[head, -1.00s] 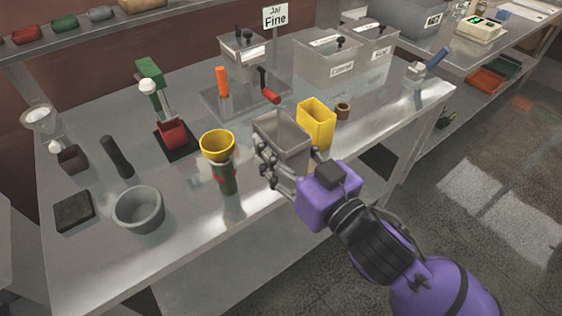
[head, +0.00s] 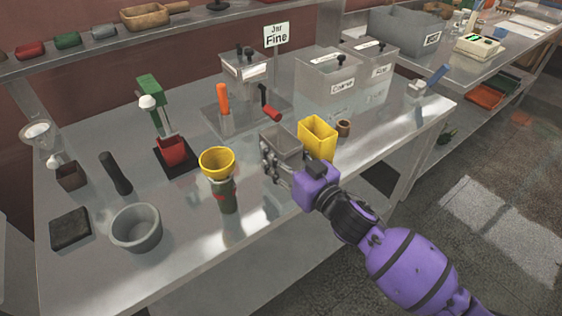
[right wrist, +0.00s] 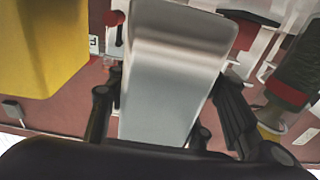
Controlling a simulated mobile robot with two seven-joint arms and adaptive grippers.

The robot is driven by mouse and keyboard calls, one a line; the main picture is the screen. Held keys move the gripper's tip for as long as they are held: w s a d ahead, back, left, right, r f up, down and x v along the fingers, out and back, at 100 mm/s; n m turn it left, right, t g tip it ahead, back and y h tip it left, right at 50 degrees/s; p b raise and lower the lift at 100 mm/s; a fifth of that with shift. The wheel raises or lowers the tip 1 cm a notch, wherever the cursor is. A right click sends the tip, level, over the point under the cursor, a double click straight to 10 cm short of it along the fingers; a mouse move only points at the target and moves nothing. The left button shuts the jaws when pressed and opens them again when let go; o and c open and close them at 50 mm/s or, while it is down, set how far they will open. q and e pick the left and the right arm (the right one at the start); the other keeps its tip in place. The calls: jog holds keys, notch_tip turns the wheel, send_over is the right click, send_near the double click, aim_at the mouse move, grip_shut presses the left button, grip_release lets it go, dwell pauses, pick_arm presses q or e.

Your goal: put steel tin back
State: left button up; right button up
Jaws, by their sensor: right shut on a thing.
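The steel tin (head: 284,141) is a grey, open-topped square tin near the middle of the table in the head view. My right gripper (head: 276,160) is shut on it, with fingers on its sides. In the right wrist view the tin (right wrist: 170,75) fills the middle between the dark fingers (right wrist: 165,115). The tin stands just left of a yellow square tin (head: 317,136), which also shows at the left of the right wrist view (right wrist: 40,45). I cannot tell whether the steel tin touches the table. My left gripper is not in view.
A green jar (head: 224,196) with a yellow funnel (head: 216,162) stands left of my right gripper. A small brown cup (head: 343,128) is right of the yellow tin. A filler machine (head: 245,72) with a red-handled crank (head: 270,112) stands behind. The front table strip is mostly clear.

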jog(key=shift+f, duration=1.5)
jog(key=shift+f, duration=0.1)
jog(key=shift+f, duration=0.15)
jog(key=o, duration=1.3)
